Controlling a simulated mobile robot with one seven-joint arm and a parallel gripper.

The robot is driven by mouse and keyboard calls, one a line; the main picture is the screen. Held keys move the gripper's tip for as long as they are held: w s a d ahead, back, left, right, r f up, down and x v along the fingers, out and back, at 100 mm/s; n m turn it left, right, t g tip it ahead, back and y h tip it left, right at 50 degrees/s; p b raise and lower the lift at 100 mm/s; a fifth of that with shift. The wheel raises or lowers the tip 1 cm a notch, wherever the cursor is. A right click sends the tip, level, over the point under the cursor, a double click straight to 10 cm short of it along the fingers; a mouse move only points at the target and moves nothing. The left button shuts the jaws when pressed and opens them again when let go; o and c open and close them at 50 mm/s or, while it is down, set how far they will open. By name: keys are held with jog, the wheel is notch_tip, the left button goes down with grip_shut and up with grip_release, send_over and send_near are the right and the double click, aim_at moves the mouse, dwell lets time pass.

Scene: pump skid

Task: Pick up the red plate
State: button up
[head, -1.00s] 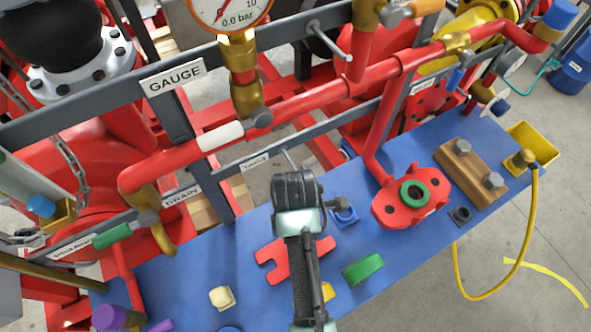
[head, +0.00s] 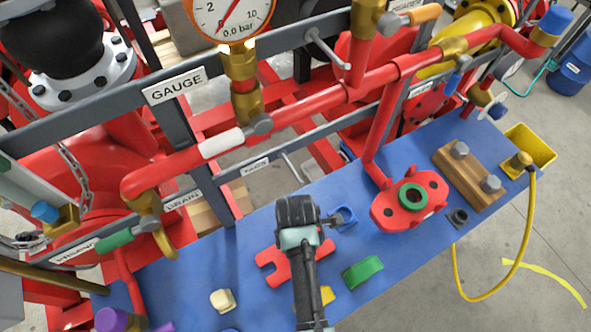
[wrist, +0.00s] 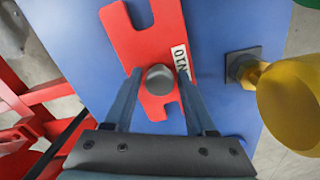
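The red plate (head: 274,264), flat with slots cut in it, lies on the blue bench top, partly hidden behind my arm in the head view. In the wrist view the red plate (wrist: 140,40) shows a white label and a round grey knob (wrist: 159,79) standing on it. My gripper (wrist: 160,74) is open, with one finger on each side of the knob and small gaps between. In the head view my gripper's fingers are hidden behind its own body (head: 298,215).
The blue bench (head: 190,280) also carries a red flange with a green ring (head: 384,212), a green block (head: 362,272), a cream block (head: 222,300) and a wooden block with bolts (head: 470,185). Red pipes and grey rails stand behind. In the wrist view a yellow part (wrist: 292,105) is close on the right.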

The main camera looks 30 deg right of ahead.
grip_shut()
dwell(1.1)
